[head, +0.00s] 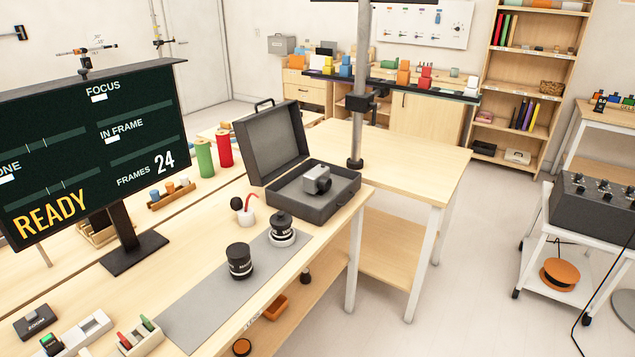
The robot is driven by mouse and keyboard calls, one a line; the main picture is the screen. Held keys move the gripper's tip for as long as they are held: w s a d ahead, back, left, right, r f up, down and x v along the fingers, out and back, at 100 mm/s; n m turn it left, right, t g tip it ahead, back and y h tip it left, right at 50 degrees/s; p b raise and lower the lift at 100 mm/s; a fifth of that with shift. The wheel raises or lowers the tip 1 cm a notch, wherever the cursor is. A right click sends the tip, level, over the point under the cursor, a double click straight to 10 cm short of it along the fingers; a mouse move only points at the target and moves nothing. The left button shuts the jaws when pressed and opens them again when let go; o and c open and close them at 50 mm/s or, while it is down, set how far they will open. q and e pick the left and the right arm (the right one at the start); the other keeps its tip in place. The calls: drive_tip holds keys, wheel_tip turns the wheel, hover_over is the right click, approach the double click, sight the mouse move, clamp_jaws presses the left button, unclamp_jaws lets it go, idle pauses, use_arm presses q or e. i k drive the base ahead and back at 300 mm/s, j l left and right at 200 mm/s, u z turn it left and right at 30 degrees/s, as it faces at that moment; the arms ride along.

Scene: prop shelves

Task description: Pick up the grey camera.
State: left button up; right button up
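The grey camera (317,179) is a small boxy body with a short round lens facing right. It sits inside the open dark grey case (334,206), whose lid (270,143) stands up behind it at the left. The case rests near the far right end of the wooden workbench (205,290). Neither of my grippers shows in the head view, so nothing of mine is seen near the camera.
Two black lenses (240,262) stand on a grey mat (215,305) in front of the case. A grey pole (358,100) rises behind the case. A large monitor (95,150) blocks the left.

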sight(316, 181)
drive_tip(key=i+l+z, duration=0.1)
drive_tip(key=i+l, duration=0.2)
drive_tip(key=i, duration=0.2)
drive_tip(key=i+l+z, duration=0.15)
drive_tip(key=i, duration=0.4)
